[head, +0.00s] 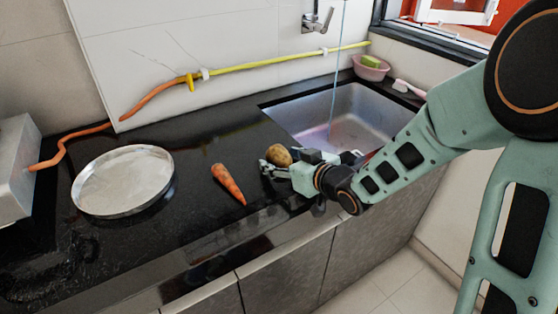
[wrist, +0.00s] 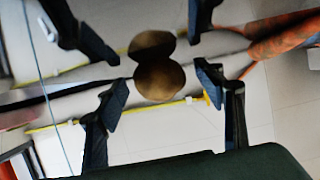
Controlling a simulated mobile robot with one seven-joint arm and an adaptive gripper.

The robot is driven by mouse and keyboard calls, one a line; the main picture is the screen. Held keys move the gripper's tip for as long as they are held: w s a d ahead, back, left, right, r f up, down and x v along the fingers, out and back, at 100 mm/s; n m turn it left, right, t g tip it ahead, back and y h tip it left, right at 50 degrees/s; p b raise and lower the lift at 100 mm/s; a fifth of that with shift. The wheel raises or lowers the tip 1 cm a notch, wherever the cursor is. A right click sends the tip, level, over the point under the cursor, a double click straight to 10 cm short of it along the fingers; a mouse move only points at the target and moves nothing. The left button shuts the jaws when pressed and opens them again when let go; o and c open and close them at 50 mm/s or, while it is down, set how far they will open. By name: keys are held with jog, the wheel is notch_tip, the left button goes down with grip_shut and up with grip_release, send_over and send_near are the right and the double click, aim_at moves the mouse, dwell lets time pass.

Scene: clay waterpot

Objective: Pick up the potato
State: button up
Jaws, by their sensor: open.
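The brown potato (head: 279,154) is on the black counter, just left of the sink. My gripper (head: 276,168) is low over the counter at the potato, its fingers open. In the wrist view the potato (wrist: 160,82) lies between the two spread fingertips of my gripper (wrist: 161,88), with a gap visible on both sides. A darker copy of the potato and fingers above them looks like a reflection in the glossy counter. In the head view my gripper hides part of the potato's lower side.
A carrot (head: 229,184) lies left of my gripper, and a round metal plate (head: 124,181) is farther left. The sink (head: 345,117) with running water is close on the right. A yellow hose (head: 270,61) runs along the wall. A pink bowl (head: 371,69) stands behind the sink.

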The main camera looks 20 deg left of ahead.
jog(key=shift+c, duration=0.7)
jog(key=c, duration=1.2)
jog(key=shift+o, duration=0.2)
jog(key=shift+r, duration=0.15)
